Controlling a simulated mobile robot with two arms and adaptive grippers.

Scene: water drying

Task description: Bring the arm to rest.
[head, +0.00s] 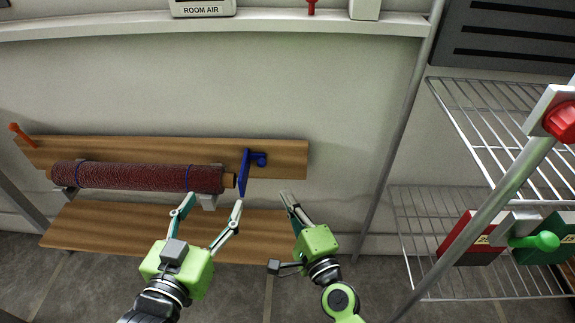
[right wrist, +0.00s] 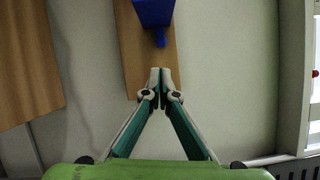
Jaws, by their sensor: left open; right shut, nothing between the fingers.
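My left gripper (head: 212,208) is open. Its fingers point up toward the right end of a dark red roll (head: 135,177) on a wooden board. I see nothing held between them. My right gripper (head: 288,196) is shut and empty, to the right of the left one. In the right wrist view its fingertips (right wrist: 161,73) meet over the board's end, just below a blue part (right wrist: 153,14). In the head view that blue bracket (head: 244,172) stands at the right end of the roll.
An upper wooden board (head: 280,155) and a lower one (head: 75,232) run along the pale wall. An orange handle (head: 18,130) is at far left. A wire shelf rack (head: 490,130) stands at right, with red (head: 465,240) and green boxes. A metal post crosses there.

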